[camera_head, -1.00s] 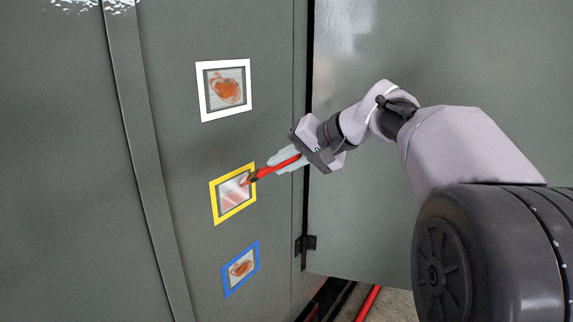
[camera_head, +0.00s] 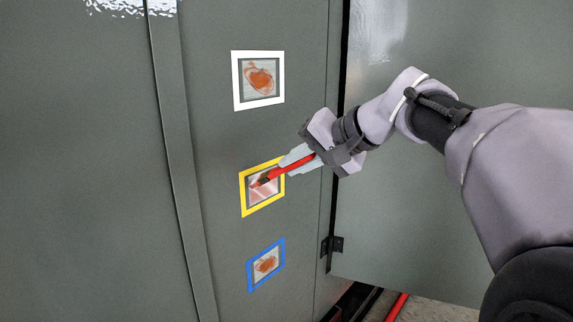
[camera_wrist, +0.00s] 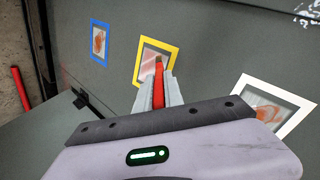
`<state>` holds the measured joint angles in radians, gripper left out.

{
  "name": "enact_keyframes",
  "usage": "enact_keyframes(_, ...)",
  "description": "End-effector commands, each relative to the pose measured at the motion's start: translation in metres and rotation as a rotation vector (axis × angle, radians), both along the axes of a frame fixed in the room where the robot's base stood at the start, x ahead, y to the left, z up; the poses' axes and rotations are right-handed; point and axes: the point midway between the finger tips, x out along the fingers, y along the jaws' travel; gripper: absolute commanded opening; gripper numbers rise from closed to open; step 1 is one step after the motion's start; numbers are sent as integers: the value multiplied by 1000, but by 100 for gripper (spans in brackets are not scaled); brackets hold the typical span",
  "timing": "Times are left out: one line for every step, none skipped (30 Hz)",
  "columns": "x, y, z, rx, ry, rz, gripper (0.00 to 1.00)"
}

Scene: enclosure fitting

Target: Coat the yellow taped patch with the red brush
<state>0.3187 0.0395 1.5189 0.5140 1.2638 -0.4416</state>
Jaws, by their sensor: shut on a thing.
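The yellow taped patch (camera_head: 263,208) is on the grey cabinet wall, between a white taped patch above and a blue taped patch below. Its inside is streaked pale pink and white, with a reddish area near the brush. My gripper (camera_head: 298,160) is shut on the red brush (camera_head: 285,168), whose dark tip lies over the patch's inner area. I cannot tell for sure whether the bristles touch. In the wrist view, the brush (camera_wrist: 158,88) points up between the fingers (camera_wrist: 157,98) to the yellow frame (camera_wrist: 141,62), covering part of the patch.
The white taped patch (camera_head: 237,82) and the blue taped patch (camera_head: 252,276) each hold a rusty orange blotch. An open grey door (camera_head: 400,220) with a hinge (camera_head: 332,245) stands to the right, close behind my arm. A red bar (camera_head: 396,307) lies low near the floor.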

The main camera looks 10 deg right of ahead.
Motion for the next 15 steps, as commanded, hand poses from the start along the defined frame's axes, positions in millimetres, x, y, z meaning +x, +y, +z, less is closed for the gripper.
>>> enact_keyframes(-2,3,-2,0,0,2,0)
enact_keyframes(-3,5,-2,-1,0,1,0)
enact_keyframes(-5,6,-1,-1,0,1,0)
enact_keyframes(-5,7,-1,-1,0,2,0)
enact_keyframes(-6,9,-1,-1,0,2,0)
enact_keyframes(-8,12,-1,-1,-1,1,0)
enact_keyframes(-9,13,-2,-1,-1,1,0)
enact_keyframes(-10,14,-2,-1,0,1,0)
enact_keyframes(-9,14,-1,0,0,0,0)
enact_keyframes(-9,13,0,0,1,-1,0)
enact_keyframes(-8,12,0,0,1,-1,0)
enact_keyframes(-6,9,1,0,1,-1,0)
enact_keyframes(-4,8,1,0,1,-1,0)
enact_keyframes(-3,6,1,0,2,0,0)
enact_keyframes(-2,4,1,1,0,-1,0)
